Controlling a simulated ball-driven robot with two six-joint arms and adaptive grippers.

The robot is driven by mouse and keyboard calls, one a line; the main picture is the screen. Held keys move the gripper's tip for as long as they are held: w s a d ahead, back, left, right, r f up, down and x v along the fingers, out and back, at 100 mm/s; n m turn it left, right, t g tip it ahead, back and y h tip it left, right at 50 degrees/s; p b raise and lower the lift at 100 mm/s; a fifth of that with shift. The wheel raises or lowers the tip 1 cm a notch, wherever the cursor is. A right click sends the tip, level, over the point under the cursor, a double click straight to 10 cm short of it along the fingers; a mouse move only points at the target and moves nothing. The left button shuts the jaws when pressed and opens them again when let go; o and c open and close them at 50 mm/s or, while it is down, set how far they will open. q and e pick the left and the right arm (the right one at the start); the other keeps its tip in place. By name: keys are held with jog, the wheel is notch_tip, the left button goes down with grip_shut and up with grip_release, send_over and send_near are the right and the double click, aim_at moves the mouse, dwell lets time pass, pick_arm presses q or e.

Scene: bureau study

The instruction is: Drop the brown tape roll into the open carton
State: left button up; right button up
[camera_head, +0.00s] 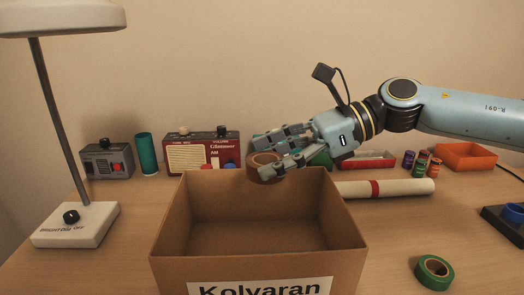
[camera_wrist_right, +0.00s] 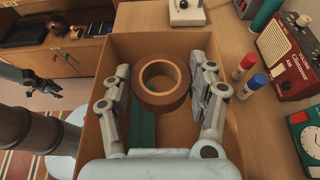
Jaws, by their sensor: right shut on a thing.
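The brown tape roll (camera_head: 265,166) is held between the fingers of my right gripper (camera_head: 277,154), which is shut on it. In the head view the roll shows at the far rim of the open carton (camera_head: 173,215). In the right wrist view the roll (camera_wrist_right: 161,83) is seen between both fingers, with the carton (camera_wrist_right: 190,46) behind it. The carton's visible floor is bare in the head view; its near part is hidden. My left gripper (camera_wrist_right: 43,86) shows small and dark at the left of the right wrist view, away from the carton; its jaws are unclear.
A white lamp (camera_head: 75,224) stands left of the carton. A grey box (camera_head: 107,160), green cylinder (camera_head: 146,154) and red radio (camera_head: 190,153) stand behind. A rolled paper (camera_head: 405,188), green tape roll (camera_head: 434,272) and orange tray (camera_head: 466,156) lie right.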

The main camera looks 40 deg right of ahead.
aim_at(273, 180)
notch_tip(273, 180, down, 4)
jog(key=b, duration=0.3)
jog(key=shift+d+f, duration=0.1)
jog(key=shift+f, duration=0.1)
pick_arm(q)
jog(key=f, duration=0.1)
jog(key=s+f, duration=0.1)
jog(key=f, duration=0.1)
jog(key=f+b, duration=0.1)
jog(key=shift+s+d+f, duration=0.15)
jog(key=shift+s+d, duration=0.05)
jog(key=shift+d, duration=0.05)
pick_arm(e)
jog(key=shift+f, duration=0.6)
jog(key=o, duration=1.2)
jog(key=shift+s, duration=0.1)
pick_arm(q)
jog(key=shift+w+a, duration=0.1)
